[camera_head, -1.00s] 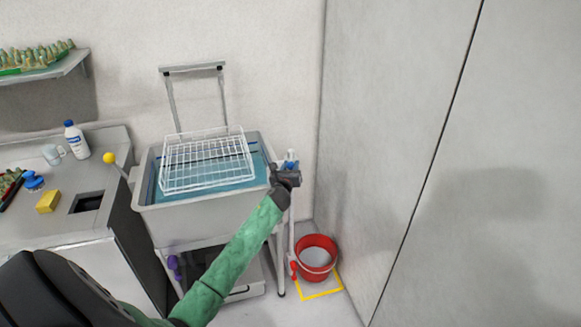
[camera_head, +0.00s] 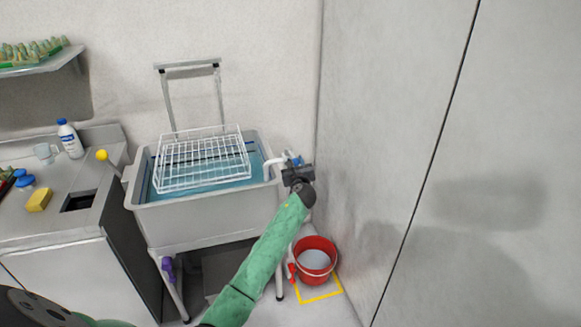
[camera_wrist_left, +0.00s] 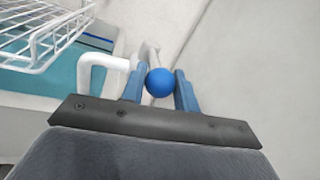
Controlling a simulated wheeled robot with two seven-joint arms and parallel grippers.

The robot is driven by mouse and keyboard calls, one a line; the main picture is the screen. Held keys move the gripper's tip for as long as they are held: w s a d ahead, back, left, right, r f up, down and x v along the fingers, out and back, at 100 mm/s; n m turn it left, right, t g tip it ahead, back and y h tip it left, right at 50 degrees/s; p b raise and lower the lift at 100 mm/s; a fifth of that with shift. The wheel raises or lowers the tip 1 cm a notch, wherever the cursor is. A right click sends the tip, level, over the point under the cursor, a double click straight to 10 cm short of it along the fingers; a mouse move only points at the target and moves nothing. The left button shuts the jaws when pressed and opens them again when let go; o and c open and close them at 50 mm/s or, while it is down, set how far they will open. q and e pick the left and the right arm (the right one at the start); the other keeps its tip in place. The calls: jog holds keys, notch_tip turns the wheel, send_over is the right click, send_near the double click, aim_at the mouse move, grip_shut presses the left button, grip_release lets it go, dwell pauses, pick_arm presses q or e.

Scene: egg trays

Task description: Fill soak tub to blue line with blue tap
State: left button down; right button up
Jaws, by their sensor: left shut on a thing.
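The grey soak tub (camera_head: 210,215) stands on a frame against the back wall, with teal water (camera_head: 258,168) inside. A dark blue line (camera_wrist_left: 97,43) runs on its inner wall above the water in the left wrist view. A white tap spout (camera_head: 272,166) reaches over the tub's right rim; it also shows in the left wrist view (camera_wrist_left: 95,66). The tap's round blue knob (camera_wrist_left: 160,82) sits between the blue fingers of my left gripper (camera_head: 294,162), which is shut on it. My right gripper is not in view.
A white wire basket (camera_head: 200,165) sits over the tub. A red bucket (camera_head: 315,262) stands on the floor in a yellow square, below my left arm. The grey wall is close on the right. A counter with a bottle (camera_head: 70,140) and sponge (camera_head: 39,200) is at left.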

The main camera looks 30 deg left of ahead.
pick_arm(q)
jog(key=c, duration=1.1)
grip_release()
jog(key=shift+w, duration=0.1)
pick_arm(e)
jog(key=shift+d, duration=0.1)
pick_arm(q)
jog(key=shift+s+d+f, duration=0.1)
jog(key=shift+s+d, duration=0.2)
jog(key=shift+s, duration=0.15)
jog(key=shift+b+v, duration=1.25)
jog(key=shift+v, duration=2.2)
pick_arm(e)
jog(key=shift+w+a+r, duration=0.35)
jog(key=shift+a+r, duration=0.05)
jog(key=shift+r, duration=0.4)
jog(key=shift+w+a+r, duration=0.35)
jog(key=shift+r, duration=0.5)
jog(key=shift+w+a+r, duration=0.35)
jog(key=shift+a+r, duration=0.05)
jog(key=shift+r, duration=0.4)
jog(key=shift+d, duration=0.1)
